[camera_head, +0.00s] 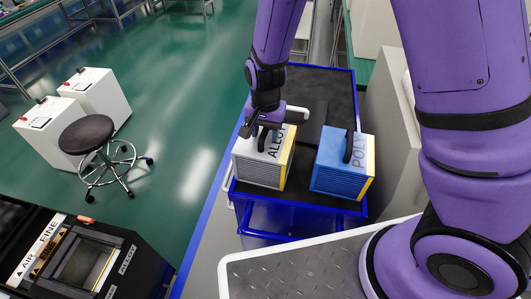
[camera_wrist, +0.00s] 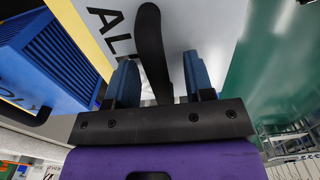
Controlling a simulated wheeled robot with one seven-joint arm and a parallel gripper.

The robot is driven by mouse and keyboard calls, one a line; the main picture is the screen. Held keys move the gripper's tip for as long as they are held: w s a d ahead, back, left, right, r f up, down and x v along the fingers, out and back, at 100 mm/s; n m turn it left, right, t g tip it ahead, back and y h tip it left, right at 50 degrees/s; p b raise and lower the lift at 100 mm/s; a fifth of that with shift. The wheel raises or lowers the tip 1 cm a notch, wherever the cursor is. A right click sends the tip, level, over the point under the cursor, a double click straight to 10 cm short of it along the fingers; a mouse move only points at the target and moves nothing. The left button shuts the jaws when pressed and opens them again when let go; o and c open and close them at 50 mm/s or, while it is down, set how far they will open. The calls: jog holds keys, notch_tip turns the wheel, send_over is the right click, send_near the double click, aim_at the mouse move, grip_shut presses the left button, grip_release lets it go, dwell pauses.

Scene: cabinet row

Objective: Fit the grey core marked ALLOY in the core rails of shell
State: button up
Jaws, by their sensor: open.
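The grey core marked ALLOY (camera_head: 258,168) stands on the cart, with a yellow edge and a black handle on top. My gripper (camera_head: 267,132) is over its top at the handle. In the wrist view my open gripper (camera_wrist: 161,78) has its two blue fingers on either side of the black handle (camera_wrist: 151,45), with gaps visible. The grey top of the core (camera_wrist: 215,30) fills the background there.
A blue core marked POLY (camera_head: 338,181) stands right of the grey core, close by; it also shows in the wrist view (camera_wrist: 45,60). The blue cart (camera_head: 300,238) has a dark top, free behind the cores. A stool (camera_head: 87,134) and white cabinets (camera_head: 98,96) stand left.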

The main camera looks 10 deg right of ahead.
grip_shut()
dwell(1.3)
